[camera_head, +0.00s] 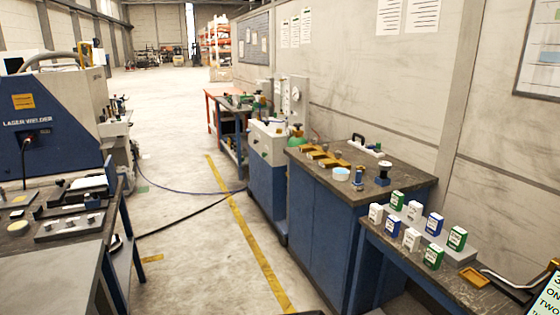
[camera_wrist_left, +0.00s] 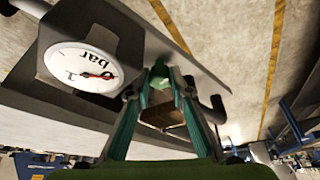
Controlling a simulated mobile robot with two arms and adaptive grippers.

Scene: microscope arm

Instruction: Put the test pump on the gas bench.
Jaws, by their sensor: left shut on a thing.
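In the left wrist view, a dark grey block with a round white "bar" gauge (camera_wrist_left: 82,68), which looks like the test pump, is close to the camera, upside down in the picture. My left gripper (camera_wrist_left: 163,82) is shut on part of it beside the gauge; the exact grip spot is partly hidden by the fingers. In the head view neither gripper shows. A blue bench (camera_head: 268,185) with a white top unit, a green bottle (camera_head: 297,138) and a gauge panel (camera_head: 295,98) stands by the wall; it looks like the gas bench.
A blue cabinet bench (camera_head: 318,205) carries brass blocks (camera_head: 325,157) and small fittings. A nearer bench holds small labelled boxes (camera_head: 411,239). A laser welder (camera_head: 50,115) stands left. Hoses (camera_head: 190,192) cross the floor aisle, which is otherwise mostly clear.

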